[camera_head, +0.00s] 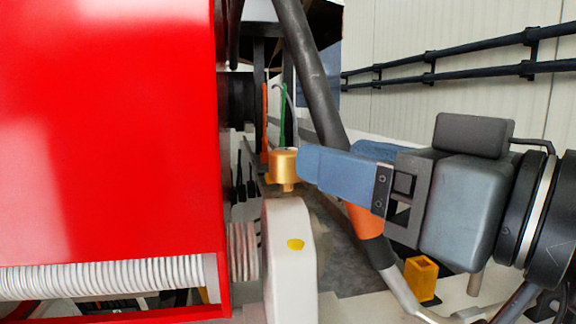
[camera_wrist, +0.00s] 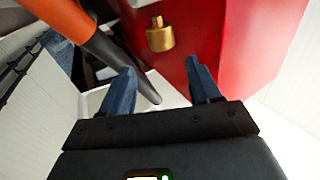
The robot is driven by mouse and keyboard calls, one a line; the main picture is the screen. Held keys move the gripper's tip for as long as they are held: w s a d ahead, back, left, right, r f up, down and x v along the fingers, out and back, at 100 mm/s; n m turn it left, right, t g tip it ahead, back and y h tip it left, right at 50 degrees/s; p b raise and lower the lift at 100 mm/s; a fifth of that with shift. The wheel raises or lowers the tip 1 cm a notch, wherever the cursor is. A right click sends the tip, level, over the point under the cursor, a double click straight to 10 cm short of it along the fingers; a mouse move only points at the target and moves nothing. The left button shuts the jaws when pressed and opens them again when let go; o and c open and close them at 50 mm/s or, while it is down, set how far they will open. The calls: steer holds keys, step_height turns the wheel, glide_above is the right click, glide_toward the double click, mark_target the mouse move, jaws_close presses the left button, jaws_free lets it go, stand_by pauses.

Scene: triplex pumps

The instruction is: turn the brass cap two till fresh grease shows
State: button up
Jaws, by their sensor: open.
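The brass cap (camera_head: 284,166) stands upright on a small stem above a white housing (camera_head: 285,222) in the head view. It also shows in the wrist view (camera_wrist: 160,36), ahead of my fingers against the red panel. My gripper (camera_head: 312,160) comes in from the right, its near blue fingertip close to the cap's right side. In the wrist view my gripper (camera_wrist: 158,72) is open and empty, with the cap beyond the fingertips and roughly in line with the gap. Whether a finger touches the cap cannot be told. I see no clear grease at the cap.
A large red panel (camera_head: 110,130) fills the left, with a ribbed white hose (camera_head: 110,275) below. A dark slanting pipe (camera_head: 312,80) runs behind my gripper. A yellow spot (camera_head: 295,244) marks the white housing. A yellow block (camera_head: 421,277) stands below my wrist.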

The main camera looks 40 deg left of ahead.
mark_target(286, 149)
steer(key=shift+n+h, duration=0.3)
steer(key=shift+s+f+p+x, duration=0.15)
steer(key=shift+p+x, duration=0.3)
steer(key=shift+x, duration=1.55)
steer(key=shift+s+f+p+x, duration=0.1)
steer(key=shift+p+x, duration=0.3)
steer(key=shift+x, duration=1.65)
steer(key=c, duration=0.9)
